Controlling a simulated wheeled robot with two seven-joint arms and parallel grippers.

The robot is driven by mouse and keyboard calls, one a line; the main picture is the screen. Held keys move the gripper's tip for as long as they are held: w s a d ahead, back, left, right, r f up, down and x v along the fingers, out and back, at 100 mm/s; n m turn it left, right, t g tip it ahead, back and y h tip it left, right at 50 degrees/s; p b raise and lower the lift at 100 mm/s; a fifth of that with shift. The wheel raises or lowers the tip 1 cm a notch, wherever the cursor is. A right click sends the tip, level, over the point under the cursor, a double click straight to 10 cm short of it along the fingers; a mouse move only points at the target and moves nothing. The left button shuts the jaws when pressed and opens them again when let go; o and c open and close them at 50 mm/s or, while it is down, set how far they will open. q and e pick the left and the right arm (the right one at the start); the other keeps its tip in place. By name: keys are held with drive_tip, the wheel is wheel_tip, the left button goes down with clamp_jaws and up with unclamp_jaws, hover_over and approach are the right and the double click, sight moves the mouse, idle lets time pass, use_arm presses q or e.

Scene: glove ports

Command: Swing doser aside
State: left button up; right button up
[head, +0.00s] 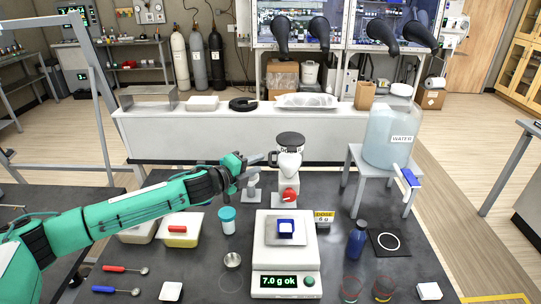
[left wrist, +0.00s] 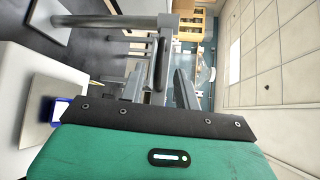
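The doser (head: 288,165) is a white unit with a black lid, a black side handle and a red part low on its front. It stands upright behind the white balance (head: 287,262), whose display reads 7.0 g OK. A small blue cup (head: 286,228) sits on the balance plate. My left gripper (head: 260,164) is at the doser's left side, close to the handle. In the left wrist view its fingers (left wrist: 160,90) stand apart, with a dark bar (left wrist: 158,65) beyond them. I cannot tell whether they touch the handle. My right gripper is out of view.
A water tank (head: 391,135) stands on a grey stand at the right. A teal-lidded jar (head: 227,220), a yellow tub (head: 180,236) and spoons lie left of the balance. A blue bottle (head: 357,240) and a dose sign (head: 324,217) are right of it.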

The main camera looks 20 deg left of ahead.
sight(271, 157)
use_arm(q)
drive_tip(key=shift+p+x, duration=0.95)
drive_tip(key=shift+x, duration=2.5)
clamp_jaws()
